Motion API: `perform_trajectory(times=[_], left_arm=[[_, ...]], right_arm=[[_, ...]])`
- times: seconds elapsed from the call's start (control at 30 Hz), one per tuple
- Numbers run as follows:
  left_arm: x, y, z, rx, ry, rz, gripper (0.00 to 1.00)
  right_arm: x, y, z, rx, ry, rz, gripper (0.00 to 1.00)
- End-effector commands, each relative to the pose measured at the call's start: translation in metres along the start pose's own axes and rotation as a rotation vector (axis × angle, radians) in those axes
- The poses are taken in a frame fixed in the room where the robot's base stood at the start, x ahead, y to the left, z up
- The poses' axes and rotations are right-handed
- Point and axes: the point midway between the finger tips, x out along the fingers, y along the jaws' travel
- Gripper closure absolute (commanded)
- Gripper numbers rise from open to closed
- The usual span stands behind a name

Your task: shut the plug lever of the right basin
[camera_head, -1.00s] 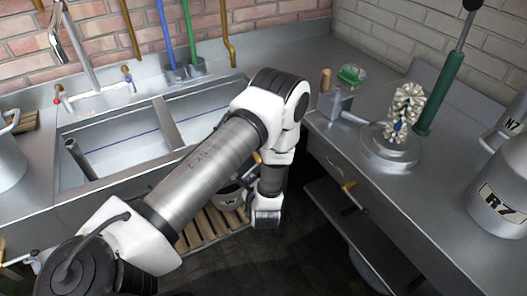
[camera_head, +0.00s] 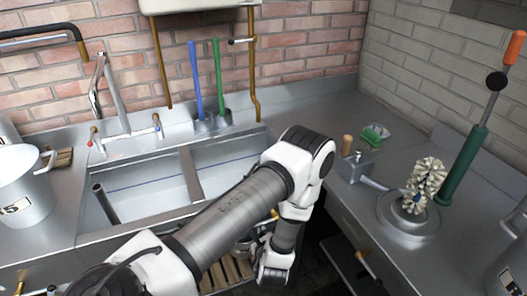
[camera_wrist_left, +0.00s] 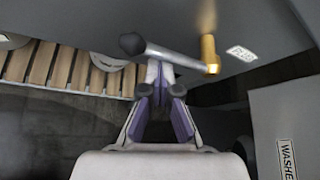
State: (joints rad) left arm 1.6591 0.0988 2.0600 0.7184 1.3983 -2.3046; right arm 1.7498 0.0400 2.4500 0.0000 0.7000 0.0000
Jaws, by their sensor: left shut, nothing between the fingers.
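In the wrist view a plug lever, a grey rod (camera_wrist_left: 175,56) with a dark knob (camera_wrist_left: 132,43) at its left end, runs to a brass pivot (camera_wrist_left: 210,50) on the grey front panel. My left gripper (camera_wrist_left: 160,82) is shut and empty; its tips are just below the rod, touching or very close, I cannot tell which. In the head view my left arm reaches over the front of the right basin (camera_head: 230,170) and down before the sink; its fingertips are hidden there. A bit of brass (camera_head: 275,213) shows beside my wrist. My right gripper is not in view.
A slatted wooden rack (camera_wrist_left: 60,68) lies under the sink. A panel marked "WASHE" (camera_wrist_left: 287,155) stands at right in the wrist view. The right counter holds a brush on a round base (camera_head: 405,215) and a green-sleeved lever (camera_head: 463,165).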

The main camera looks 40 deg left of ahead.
Motion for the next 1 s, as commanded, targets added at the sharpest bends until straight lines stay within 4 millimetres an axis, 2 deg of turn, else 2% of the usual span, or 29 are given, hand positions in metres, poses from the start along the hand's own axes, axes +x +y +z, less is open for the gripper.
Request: perform_trajectory(times=[0.47,0.57,0.73,0.8,1.0], left_arm=[[0.001,-0.003,0.003,-0.008,-0.014,-0.006,1.00],[0.004,0.004,-0.006,-0.006,-0.012,-0.005,1.00],[0.014,0.028,-0.037,0.000,-0.004,0.001,1.00],[-0.006,0.019,-0.034,0.002,0.001,-0.004,1.00],[-0.054,0.007,-0.037,0.005,0.002,-0.004,1.00]], right_arm=[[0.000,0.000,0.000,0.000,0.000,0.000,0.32],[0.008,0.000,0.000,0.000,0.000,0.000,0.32],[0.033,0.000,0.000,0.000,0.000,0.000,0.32],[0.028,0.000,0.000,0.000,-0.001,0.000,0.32],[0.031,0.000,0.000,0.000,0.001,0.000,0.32]])
